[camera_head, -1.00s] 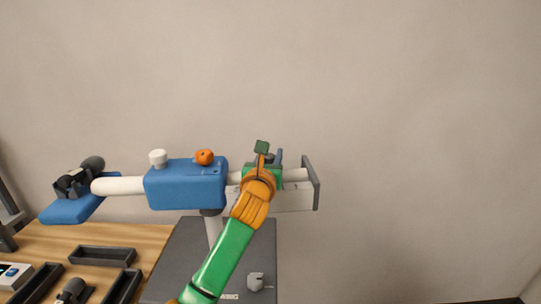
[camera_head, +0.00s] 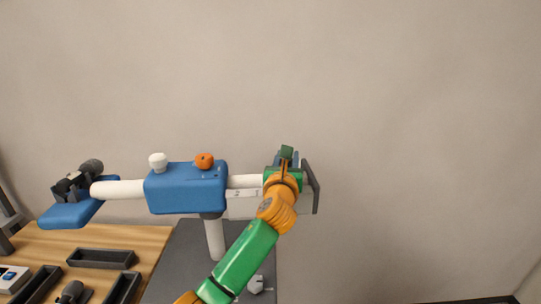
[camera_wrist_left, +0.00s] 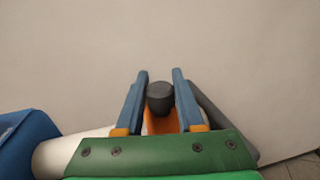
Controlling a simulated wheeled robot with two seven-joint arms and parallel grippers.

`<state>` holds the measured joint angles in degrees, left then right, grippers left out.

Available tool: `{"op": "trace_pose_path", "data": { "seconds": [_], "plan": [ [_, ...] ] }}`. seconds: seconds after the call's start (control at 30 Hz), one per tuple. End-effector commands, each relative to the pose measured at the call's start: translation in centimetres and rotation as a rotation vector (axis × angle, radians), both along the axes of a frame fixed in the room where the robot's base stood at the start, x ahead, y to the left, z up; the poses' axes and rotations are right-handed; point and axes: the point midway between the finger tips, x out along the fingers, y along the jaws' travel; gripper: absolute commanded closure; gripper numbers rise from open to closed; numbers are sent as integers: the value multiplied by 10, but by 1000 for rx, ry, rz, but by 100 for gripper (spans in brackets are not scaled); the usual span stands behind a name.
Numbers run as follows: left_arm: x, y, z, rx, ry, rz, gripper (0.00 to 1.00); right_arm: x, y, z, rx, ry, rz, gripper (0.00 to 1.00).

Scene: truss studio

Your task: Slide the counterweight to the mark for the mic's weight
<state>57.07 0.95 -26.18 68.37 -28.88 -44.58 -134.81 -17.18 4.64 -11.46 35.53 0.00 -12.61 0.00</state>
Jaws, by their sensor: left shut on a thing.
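The white beam tube (camera_head: 120,190) runs through a blue block (camera_head: 187,188) with a white and an orange knob. A black mic (camera_head: 88,168) lies in the blue cradle at the beam's left end. My left gripper (camera_head: 287,158) is at the right part of the tube, close to the grey end plate (camera_head: 311,187). In the left wrist view its two blue fingers are around the counterweight, seen as a black knob (camera_wrist_left: 160,97) on an orange part. In the head view the gripper hides the counterweight. A pale strip with small marks (camera_head: 241,194) shows on the tube; no figures are readable. My right gripper is not in view.
A wooden table with dark trays (camera_head: 101,259) and a small device with a screen (camera_head: 12,278) lies at lower left. A post (camera_head: 215,238) holds the beam over a dark grey surface. The space right of the end plate is clear.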

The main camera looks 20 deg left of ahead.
Motion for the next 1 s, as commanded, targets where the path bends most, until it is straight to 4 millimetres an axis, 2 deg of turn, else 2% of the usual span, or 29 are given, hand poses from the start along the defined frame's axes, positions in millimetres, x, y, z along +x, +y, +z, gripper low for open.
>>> {"op": "trace_pose_path", "data": {
  "seconds": [0.1,0.37,0.4,0.47,0.5,0.83,1.0],
  "plan": [
    [2,-10,-3,0,5,-4,100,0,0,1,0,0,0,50],
    [2,-10,-5,0,7,-4,100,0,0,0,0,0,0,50],
    [2,-10,-5,0,8,-4,52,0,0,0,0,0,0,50],
    [2,-10,-5,0,7,-3,36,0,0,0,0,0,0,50],
    [2,-10,-4,0,6,-3,33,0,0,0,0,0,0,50],
    [0,-9,-3,1,3,-1,33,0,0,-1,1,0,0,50],
    [-19,-12,-3,0,0,-3,33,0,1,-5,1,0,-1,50]
  ]
}}
